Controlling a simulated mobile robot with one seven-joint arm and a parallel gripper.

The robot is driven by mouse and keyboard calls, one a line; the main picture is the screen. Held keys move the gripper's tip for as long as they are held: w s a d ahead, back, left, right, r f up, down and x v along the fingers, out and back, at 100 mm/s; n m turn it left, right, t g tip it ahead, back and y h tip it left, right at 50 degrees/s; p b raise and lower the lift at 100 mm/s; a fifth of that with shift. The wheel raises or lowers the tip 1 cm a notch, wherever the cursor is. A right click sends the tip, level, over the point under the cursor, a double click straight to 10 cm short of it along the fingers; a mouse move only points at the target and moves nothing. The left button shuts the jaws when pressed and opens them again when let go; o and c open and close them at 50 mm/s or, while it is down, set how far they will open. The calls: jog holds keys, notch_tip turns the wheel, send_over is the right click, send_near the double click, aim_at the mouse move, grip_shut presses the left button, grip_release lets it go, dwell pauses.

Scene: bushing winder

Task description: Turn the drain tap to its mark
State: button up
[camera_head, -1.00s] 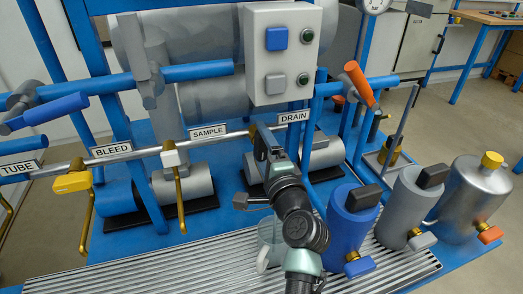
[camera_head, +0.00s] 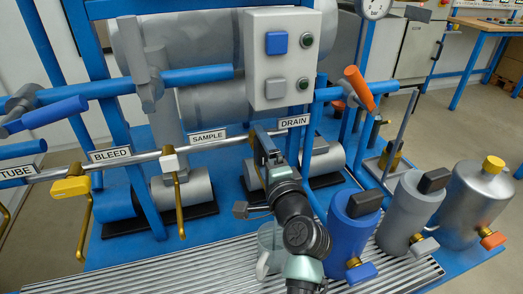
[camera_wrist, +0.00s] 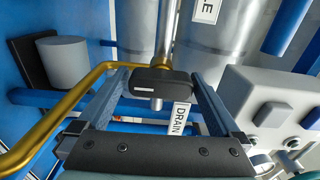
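The DRAIN label (camera_head: 294,122) sits on the grey pipe below the control box in the head view. It also shows in the wrist view (camera_wrist: 180,118). The drain tap has a dark handle (camera_wrist: 160,82) on a brass fitting, with a bent brass spout (camera_wrist: 72,97) running left. My gripper (camera_head: 266,143) is at the drain tap and hides most of it in the head view. In the wrist view its fingers (camera_wrist: 160,76) are wide apart, one at each end of the handle. I cannot tell whether they touch it.
A white-handled tap (camera_head: 169,162) and a yellow-handled tap (camera_head: 71,187) are left along the pipe. A glass jug (camera_head: 268,248) stands on the ribbed tray (camera_head: 200,272) below my arm. Blue (camera_head: 352,232) and grey (camera_head: 405,205) canisters stand close on the right.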

jog(key=shift+s, duration=0.1)
jog(key=p+v, duration=0.1)
jog(key=v, duration=1.1)
jog(key=shift+s, duration=0.35)
jog(key=shift+d, duration=0.15)
notch_tip(320, 180, up, 21)
jog(key=a+n+t+h, duration=0.1)
jog(key=a+n+t, duration=0.25)
jog(key=n, duration=0.55)
jog(key=s+r+n+t+h+p, duration=0.1)
jog(key=s+r+n+t+h, duration=0.15)
jog(key=s+r, duration=0.65)
jog(key=s+r+n+t+h+p, duration=0.1)
jog(key=s+r+n+t+h, duration=0.25)
jog(key=r, duration=0.95)
notch_tip(320, 180, up, 18)
jog(key=y+p, duration=0.1)
jog(key=p, duration=1.8)
jog(key=shift+a+m+t, duration=0.25)
jog(key=shift+m+t, duration=0.1)
jog(key=shift+m, duration=0.05)
